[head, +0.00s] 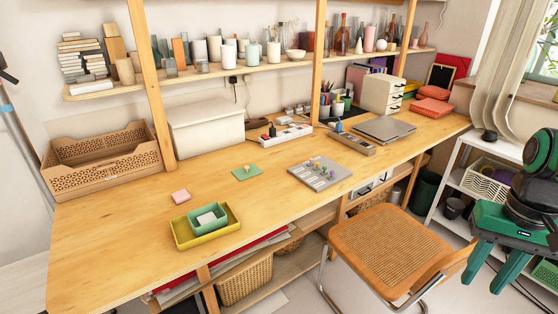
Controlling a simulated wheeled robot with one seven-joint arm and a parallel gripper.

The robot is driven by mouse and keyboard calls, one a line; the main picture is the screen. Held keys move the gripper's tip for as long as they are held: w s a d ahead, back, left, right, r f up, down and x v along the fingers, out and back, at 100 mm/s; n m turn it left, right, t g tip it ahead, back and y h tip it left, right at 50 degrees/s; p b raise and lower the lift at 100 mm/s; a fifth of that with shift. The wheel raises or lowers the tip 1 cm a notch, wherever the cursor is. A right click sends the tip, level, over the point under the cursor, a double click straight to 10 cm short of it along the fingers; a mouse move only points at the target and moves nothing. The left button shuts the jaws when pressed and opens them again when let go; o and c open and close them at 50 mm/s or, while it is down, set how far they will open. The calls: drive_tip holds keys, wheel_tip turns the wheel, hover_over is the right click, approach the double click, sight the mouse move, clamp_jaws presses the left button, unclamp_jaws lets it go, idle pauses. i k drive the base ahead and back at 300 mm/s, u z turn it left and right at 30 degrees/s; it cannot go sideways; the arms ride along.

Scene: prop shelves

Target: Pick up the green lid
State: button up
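A flat green piece (246,172) that looks like the green lid lies on the wooden table near its middle. It has a small knob or object on top, too small to make out. A green box (223,225) sits inside a yellow tray (176,233) at the table's front, with a pale block (206,219) in it. A flat pink piece (180,196) lies behind the tray. My gripper (484,280) is at the far right, off the table and far from the green piece. Its green fingers are apart, with nothing seen between them.
A grey board with small pegs (319,173) lies right of the green piece. A laptop (384,129), a perforated wooden crate (103,163) and a white box (206,130) stand farther back. A cane chair (383,248) is in front of the table. The table's left front is clear.

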sight(248, 172)
drive_tip(key=i, duration=0.9)
drive_tip(key=u, duration=0.7)
drive_tip(key=i, duration=0.45)
drive_tip(key=u, duration=0.3)
